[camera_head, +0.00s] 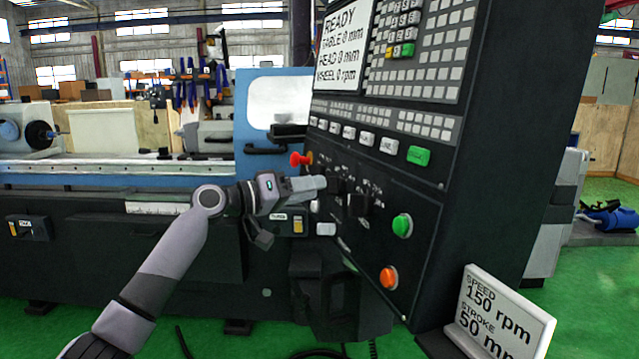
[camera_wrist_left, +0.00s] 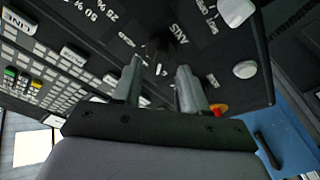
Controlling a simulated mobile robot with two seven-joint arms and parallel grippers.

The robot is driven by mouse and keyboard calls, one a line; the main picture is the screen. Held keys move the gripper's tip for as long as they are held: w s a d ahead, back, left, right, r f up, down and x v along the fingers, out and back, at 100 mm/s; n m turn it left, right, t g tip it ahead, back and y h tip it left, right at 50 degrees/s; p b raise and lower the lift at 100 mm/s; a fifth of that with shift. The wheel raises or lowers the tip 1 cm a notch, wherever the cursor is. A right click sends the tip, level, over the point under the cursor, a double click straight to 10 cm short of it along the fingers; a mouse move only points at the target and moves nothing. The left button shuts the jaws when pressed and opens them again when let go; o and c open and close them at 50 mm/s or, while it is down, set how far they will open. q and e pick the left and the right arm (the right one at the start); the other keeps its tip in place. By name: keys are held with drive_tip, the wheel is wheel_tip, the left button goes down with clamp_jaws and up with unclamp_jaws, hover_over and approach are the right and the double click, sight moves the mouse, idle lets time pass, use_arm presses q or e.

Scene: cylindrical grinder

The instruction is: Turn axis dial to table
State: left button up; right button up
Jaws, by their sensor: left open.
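The control panel (camera_head: 375,250) is a dark slanted face with the axis dial area in front of my left gripper (camera_head: 338,192). In the left wrist view, the AXIS label (camera_wrist_left: 178,33) shows upside down, with a dark dial (camera_wrist_left: 156,46) beside it, hard to make out against the panel. My left gripper (camera_wrist_left: 160,75) is open, its two grey fingers apart and pointing at this dial. I cannot tell whether they touch it. The dial's pointer setting is not readable. In the head view the gripper hides part of the dial row. My right gripper is not in view.
A screen (camera_head: 343,45) reads READY, table 0 mm. A red knob (camera_head: 301,159) is close above my left gripper. Green (camera_head: 402,225) and orange (camera_head: 388,277) buttons are to its right. A white sign (camera_head: 500,315) stands at the lower right.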

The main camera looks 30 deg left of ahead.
sight(334, 187)
use_arm(q)
drive_tip(key=shift+x, duration=1.4)
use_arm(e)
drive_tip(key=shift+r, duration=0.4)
